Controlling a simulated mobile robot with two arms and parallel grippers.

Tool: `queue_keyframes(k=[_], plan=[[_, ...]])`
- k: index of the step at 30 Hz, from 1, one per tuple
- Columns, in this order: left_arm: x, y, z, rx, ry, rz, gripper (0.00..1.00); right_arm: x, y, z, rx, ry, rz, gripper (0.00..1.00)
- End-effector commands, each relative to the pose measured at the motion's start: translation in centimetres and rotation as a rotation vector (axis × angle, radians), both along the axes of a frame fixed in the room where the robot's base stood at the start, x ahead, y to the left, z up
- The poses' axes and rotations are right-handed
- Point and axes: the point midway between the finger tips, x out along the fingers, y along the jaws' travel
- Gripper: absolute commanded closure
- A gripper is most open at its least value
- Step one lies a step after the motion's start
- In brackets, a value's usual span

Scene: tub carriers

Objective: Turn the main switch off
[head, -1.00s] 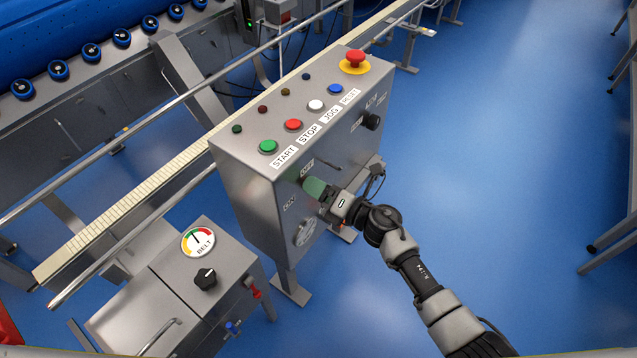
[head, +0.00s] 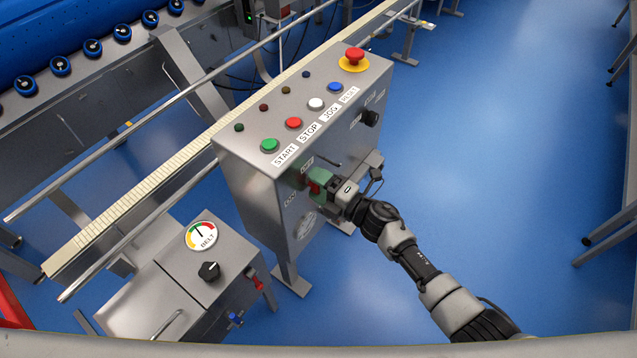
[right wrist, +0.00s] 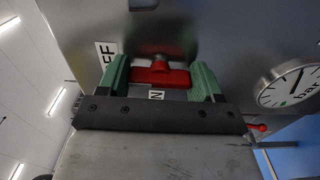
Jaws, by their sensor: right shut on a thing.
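The main switch is a red handle (right wrist: 160,76) on the front face of the grey control cabinet (head: 250,205). In the head view the red handle (head: 314,187) shows between the green fingers of my right gripper (head: 319,186). In the right wrist view the right gripper (right wrist: 161,82) is shut on the red handle, a green finger at each end of its bar. My left gripper is not in view.
The cabinet top carries green (head: 269,145), red (head: 293,123), white and blue buttons and a red emergency stop (head: 354,56). A bar gauge (right wrist: 288,84) is beside the switch. A lower box with a BELT gauge (head: 201,236) stands at left.

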Motion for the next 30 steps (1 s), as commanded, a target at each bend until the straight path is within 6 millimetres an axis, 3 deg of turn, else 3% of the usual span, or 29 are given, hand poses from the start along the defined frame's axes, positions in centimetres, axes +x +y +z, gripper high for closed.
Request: queue_keyframes(k=[11, 12, 17, 25, 30], plan=[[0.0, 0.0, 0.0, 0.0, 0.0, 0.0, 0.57, 0.0, -0.1, -0.1, 0.005, 0.009, -0.002, 0.58], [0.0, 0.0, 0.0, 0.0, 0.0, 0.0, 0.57, 0.0, -0.1, -0.1, 0.005, 0.009, -0.002, 0.33], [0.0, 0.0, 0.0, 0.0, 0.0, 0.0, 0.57, 0.0, -0.1, -0.1, 0.004, 0.007, -0.001, 0.09], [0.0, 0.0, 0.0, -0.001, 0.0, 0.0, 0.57, 0.0, -0.1, 0.0, 0.003, 0.006, -0.001, 0.09], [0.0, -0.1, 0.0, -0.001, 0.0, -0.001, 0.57, -1.0, -1.5, -0.2, 0.002, 0.007, -0.002, 0.09]])
